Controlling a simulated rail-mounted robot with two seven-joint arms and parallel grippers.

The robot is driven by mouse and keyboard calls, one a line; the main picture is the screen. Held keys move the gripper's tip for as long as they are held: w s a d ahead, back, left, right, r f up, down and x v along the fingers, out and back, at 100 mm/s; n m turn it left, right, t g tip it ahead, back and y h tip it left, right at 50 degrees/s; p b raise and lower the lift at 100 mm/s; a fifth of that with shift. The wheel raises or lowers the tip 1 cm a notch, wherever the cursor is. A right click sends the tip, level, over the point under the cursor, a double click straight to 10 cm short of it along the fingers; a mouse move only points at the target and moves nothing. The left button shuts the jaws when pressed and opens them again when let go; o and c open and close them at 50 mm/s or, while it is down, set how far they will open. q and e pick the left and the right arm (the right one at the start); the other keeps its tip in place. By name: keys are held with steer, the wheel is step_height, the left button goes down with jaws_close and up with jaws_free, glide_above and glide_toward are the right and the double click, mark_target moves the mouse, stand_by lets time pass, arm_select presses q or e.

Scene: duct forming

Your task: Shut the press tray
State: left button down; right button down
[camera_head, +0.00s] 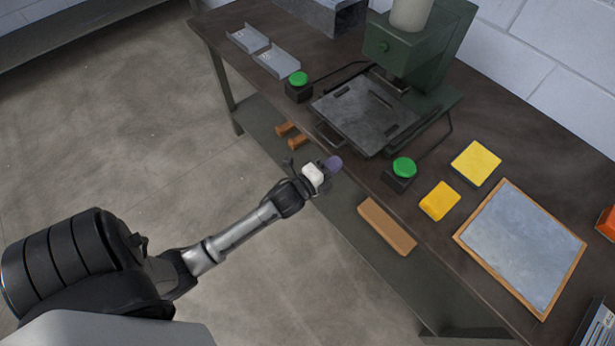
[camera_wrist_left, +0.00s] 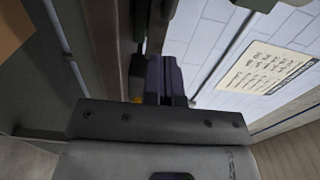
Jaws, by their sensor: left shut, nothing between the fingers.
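The press tray (camera_head: 366,112) is a flat dark metal plate with slots in it. It sticks out from the green press (camera_head: 424,48) toward the bench's front edge, and its wire handle (camera_head: 326,138) is at its front. My left gripper (camera_head: 334,163) is shut and empty, in front of the bench edge and apart from the tray handle. Its shut fingers also show in the left wrist view (camera_wrist_left: 165,80). The tray cannot be made out in the left wrist view. My right gripper is in neither view.
Green buttons on dark boxes flank the tray, one at left (camera_head: 298,80) and one at right (camera_head: 403,168). Bent metal pieces (camera_head: 276,61) lie at left. The floor (camera_head: 130,130) at left is clear.

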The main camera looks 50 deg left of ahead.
arm_select(q)
steer(key=s, duration=0.8)
step_height(320, 180, up, 10)
steer(key=d+m+h+p, duration=0.2)
steer(key=p, duration=0.9)
steer(key=n+g+y+p, duration=0.2)
steer(key=g, duration=0.2)
glide_toward(358, 153)
steer(key=shift+t, duration=0.3)
steer(key=x, duration=0.4)
steer(key=b+x, duration=0.1)
steer(key=x, duration=0.2)
steer(key=shift+f, duration=0.3)
